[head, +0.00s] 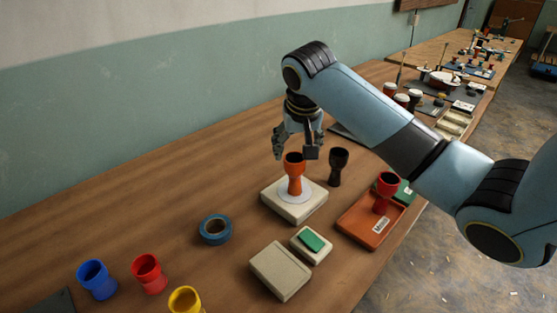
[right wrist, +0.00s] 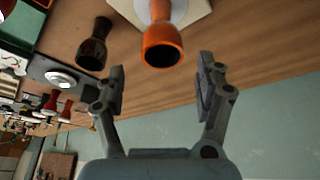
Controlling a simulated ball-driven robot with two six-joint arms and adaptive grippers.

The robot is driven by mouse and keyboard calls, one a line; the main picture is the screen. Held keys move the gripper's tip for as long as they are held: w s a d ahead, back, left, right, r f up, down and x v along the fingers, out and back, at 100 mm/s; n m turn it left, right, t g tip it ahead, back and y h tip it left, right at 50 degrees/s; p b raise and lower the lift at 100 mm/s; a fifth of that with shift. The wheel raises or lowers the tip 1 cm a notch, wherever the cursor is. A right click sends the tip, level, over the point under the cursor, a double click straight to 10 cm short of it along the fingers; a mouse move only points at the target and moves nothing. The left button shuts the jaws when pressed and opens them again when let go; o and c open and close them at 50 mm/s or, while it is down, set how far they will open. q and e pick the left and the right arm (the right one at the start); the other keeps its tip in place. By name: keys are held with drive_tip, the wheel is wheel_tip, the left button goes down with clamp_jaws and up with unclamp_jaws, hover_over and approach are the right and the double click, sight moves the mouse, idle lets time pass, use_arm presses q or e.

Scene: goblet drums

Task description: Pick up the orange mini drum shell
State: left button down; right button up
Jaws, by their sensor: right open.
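The orange mini drum shell (head: 294,172) stands upright on a white disc on a pale square block (head: 293,207) in the head view. In the right wrist view the orange shell (right wrist: 162,45) shows with its dark open mouth toward the camera, beyond the fingertips and roughly between their lines. My right gripper (head: 297,148) is open and empty, close behind and above the shell's rim in the head view. Its two fingers (right wrist: 160,85) are spread wide in the right wrist view. I cannot tell whether a finger touches the shell. My left gripper is not in view.
A black goblet shell (head: 338,166) stands close to the right. A red shell (head: 386,192) is on an orange tray (head: 368,222). Blue tape (head: 215,229), a pale box (head: 280,271) and a green-topped block (head: 311,241) lie in front. Blue, red and yellow cups stand front left.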

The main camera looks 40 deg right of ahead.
sight(295, 156)
drive_tip(key=shift+w+d+f, duration=0.2)
drive_tip(key=shift+w, duration=0.15)
drive_tip(key=x, duration=0.4)
drive_tip(key=shift+f, duration=0.25)
drive_tip(key=shift+w+f, duration=0.1)
drive_tip(key=shift+f, duration=0.2)
drive_tip(key=x, duration=0.5)
drive_tip(key=shift+a, duration=0.1)
drive_tip(key=c, duration=1.3)
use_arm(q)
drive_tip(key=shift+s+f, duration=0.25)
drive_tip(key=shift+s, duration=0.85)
use_arm(e)
drive_tip(key=shift+c, duration=0.5)
drive_tip(key=shift+r, duration=0.1)
clamp_jaws()
